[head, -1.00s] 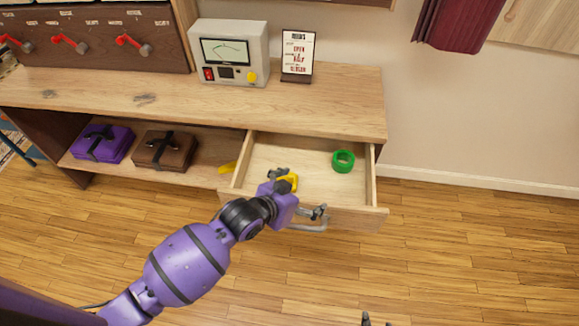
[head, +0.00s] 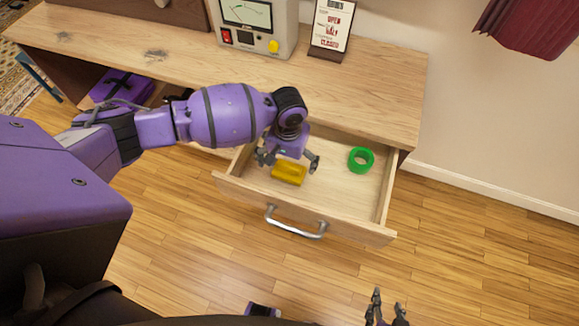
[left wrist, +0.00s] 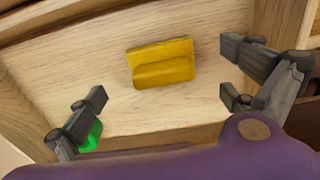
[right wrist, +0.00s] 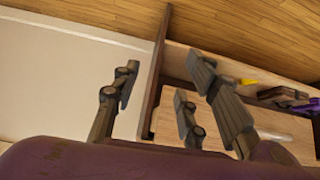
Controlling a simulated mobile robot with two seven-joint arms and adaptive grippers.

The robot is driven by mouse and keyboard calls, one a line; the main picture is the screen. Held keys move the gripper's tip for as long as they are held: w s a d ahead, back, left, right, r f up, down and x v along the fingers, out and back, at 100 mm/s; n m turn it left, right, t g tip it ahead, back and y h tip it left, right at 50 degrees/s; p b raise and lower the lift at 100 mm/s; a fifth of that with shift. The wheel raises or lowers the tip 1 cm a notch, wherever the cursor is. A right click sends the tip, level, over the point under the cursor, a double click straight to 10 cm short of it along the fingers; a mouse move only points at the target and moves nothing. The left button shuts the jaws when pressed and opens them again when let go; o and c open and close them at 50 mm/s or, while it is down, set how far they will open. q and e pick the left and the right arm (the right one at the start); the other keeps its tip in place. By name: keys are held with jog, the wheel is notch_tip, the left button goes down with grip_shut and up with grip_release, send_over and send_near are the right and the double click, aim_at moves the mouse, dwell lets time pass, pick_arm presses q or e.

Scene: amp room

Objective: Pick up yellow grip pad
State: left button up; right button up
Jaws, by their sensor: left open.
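The yellow grip pad (head: 289,173) lies in the open drawer (head: 340,190), toward its left front. My left gripper (head: 288,163) is open above the drawer, with the pad just below and between its fingers in the head view. The left wrist view shows the pad (left wrist: 161,63) on the drawer floor, apart from both open fingers (left wrist: 165,100). My right gripper (head: 387,305) is at the bottom edge of the head view, away from the drawer. Its fingers are spread and empty in the right wrist view (right wrist: 155,105).
A green ring (head: 361,160) lies in the drawer to the right of the pad. The drawer has a metal handle (head: 296,224) in front. A meter box (head: 254,25) and a small sign (head: 332,27) stand on the desk top (head: 200,55). The floor in front is clear.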

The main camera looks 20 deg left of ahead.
aim_at(289, 164)
pick_arm(q)
jog(key=f, duration=0.4)
jog(key=shift+w, duration=0.4)
jog(key=shift+a+f+b, duration=0.1)
jog(key=shift+f+b, duration=0.2)
jog(key=shift+f, duration=0.25)
jog(key=c, duration=1.4)
notch_tip(289, 164, up, 9)
jog(key=shift+r+p, duration=0.1)
jog(key=shift+p, duration=0.6)
jog(key=shift+r, duration=0.4)
pick_arm(e)
jog(key=shift+w+r, duration=0.45)
jog(key=shift+w, duration=0.3)
